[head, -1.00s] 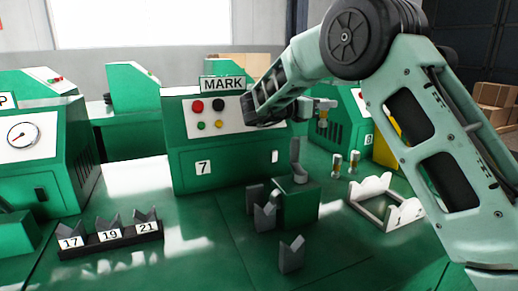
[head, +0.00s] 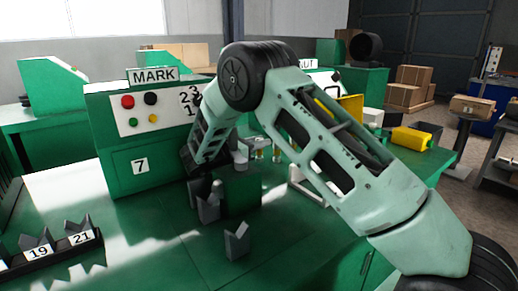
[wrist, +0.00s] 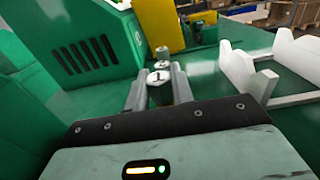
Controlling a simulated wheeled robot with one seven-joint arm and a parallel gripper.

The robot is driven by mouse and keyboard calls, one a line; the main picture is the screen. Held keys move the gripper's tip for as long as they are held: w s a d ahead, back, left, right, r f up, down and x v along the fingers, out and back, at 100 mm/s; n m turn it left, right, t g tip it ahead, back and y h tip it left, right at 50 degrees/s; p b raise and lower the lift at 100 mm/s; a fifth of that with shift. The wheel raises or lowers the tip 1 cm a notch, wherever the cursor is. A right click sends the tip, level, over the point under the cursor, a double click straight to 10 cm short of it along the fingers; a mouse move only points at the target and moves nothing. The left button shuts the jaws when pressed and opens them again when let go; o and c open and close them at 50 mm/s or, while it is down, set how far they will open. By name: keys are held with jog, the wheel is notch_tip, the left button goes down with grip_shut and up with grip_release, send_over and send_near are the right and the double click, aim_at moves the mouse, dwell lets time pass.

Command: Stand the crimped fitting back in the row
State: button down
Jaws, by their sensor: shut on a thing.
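My gripper (wrist: 156,92) is shut on a small metal fitting (wrist: 158,76), which sits between the two grey fingers in the wrist view, with a dark mark on its pale top. Another fitting (wrist: 162,54) stands just beyond it, apart from the fingers. In the head view my gripper (head: 240,157) is low behind the green block, partly hidden by my arm.
A white notched rack (wrist: 240,72) stands close on the right in the wrist view. A green vented machine (wrist: 85,50) rises on the left. The MARK machine (head: 120,165), green block (head: 243,193), a grey V-block (head: 237,241) and a dark numbered rack (head: 60,254) share the bench.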

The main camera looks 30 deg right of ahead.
jog(key=shift+f, duration=1.05)
jog(key=shift+f, duration=0.15)
jog(key=c, duration=1.2)
grip_release()
jog(key=shift+r, duration=0.25)
jog(key=a, duration=0.6)
jog(key=a+b, duration=0.1)
jog(key=a, duration=0.5)
jog(key=shift+s+f, duration=0.1)
jog(key=shift+s, duration=0.1)
